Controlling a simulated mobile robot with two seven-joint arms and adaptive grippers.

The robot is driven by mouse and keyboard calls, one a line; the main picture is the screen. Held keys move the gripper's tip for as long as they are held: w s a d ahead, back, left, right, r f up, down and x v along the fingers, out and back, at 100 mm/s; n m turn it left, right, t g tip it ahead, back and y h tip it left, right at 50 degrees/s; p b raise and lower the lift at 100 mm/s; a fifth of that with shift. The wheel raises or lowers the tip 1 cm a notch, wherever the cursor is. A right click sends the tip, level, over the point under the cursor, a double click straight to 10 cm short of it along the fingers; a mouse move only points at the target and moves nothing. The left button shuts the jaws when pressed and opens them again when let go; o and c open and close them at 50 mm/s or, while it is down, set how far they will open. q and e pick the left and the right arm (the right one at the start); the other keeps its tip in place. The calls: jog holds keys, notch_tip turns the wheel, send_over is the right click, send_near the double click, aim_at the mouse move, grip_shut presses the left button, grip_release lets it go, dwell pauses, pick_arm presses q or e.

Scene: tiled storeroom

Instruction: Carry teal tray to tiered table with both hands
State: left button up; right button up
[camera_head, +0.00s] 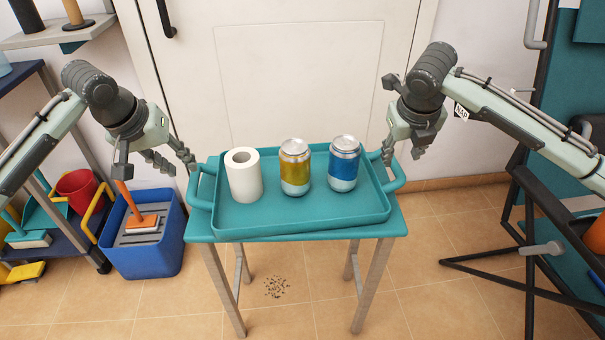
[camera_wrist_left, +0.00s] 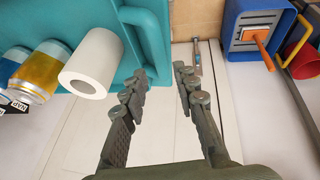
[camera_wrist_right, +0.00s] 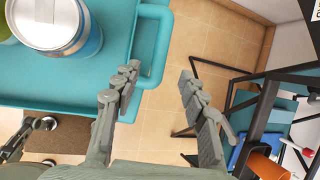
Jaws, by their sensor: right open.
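The teal tray (camera_head: 300,217) rests on a small teal-topped table and carries a white paper roll (camera_head: 243,180), a yellow can (camera_head: 295,172) and a blue can (camera_head: 343,168). My left gripper (camera_head: 172,160) is open and empty beside the tray's left handle (camera_head: 197,186). In the left wrist view this handle (camera_wrist_left: 148,35) lies just past one fingertip. My right gripper (camera_head: 403,150) is open by the right handle (camera_head: 396,172). In the right wrist view the right handle (camera_wrist_right: 158,50) shows near and between the fingertips. I cannot tell which furniture is the tiered table.
A blue bin (camera_head: 150,262) with an orange-handled brush stands at the left, beside a dark shelf unit (camera_head: 50,130) with a red bucket (camera_head: 78,187). A black-framed stand (camera_head: 530,200) is at the right. A white door (camera_head: 300,80) is behind.

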aim_at(192, 177)
pick_arm(q)
jog(key=shift+s+r, duration=0.1)
jog(key=shift+s, duration=0.05)
pick_arm(e)
jog(key=shift+s+a+r, duration=0.1)
jog(key=shift+s+r, duration=0.05)
pick_arm(q)
jog(key=shift+x, duration=3.95)
pick_arm(e)
jog(key=shift+x, duration=3.95)
pick_arm(q)
jog(key=shift+c, duration=0.4)
pick_arm(e)
jog(key=shift+c, duration=0.4)
pick_arm(q)
jog(key=c, duration=0.5)
pick_arm(e)
jog(key=c, duration=0.5)
pick_arm(q)
grip_shut()
pick_arm(e)
grip_shut()
